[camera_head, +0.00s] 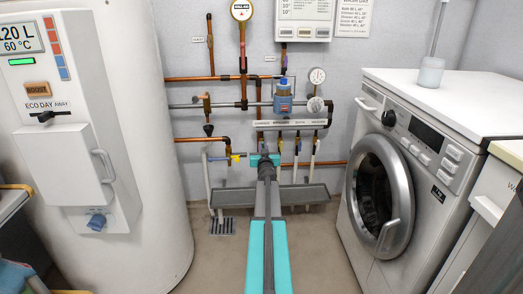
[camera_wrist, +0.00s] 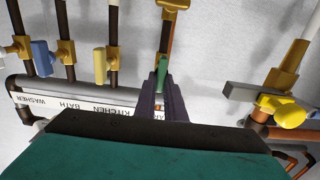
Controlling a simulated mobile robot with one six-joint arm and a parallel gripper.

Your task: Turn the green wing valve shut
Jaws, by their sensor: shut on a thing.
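The green wing valve (camera_wrist: 162,75) shows in the wrist view as a narrow green handle on a dark vertical pipe, just right of centre. The dark fingers of my gripper (camera_wrist: 161,92) are closed around it, and only its upper part shows between them. In the head view my gripper (camera_head: 266,160) is at the pipes on the back wall, at the end of my teal arm. It hides the green valve there.
In the wrist view a blue handle (camera_wrist: 42,58), a yellow handle (camera_wrist: 100,65) and a large yellow handle (camera_wrist: 290,112) flank the gripper. A labelled strip (camera_wrist: 75,105) runs below. A grey trough (camera_head: 300,194), boiler (camera_head: 150,150) and washing machine (camera_head: 415,170) surround the arm.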

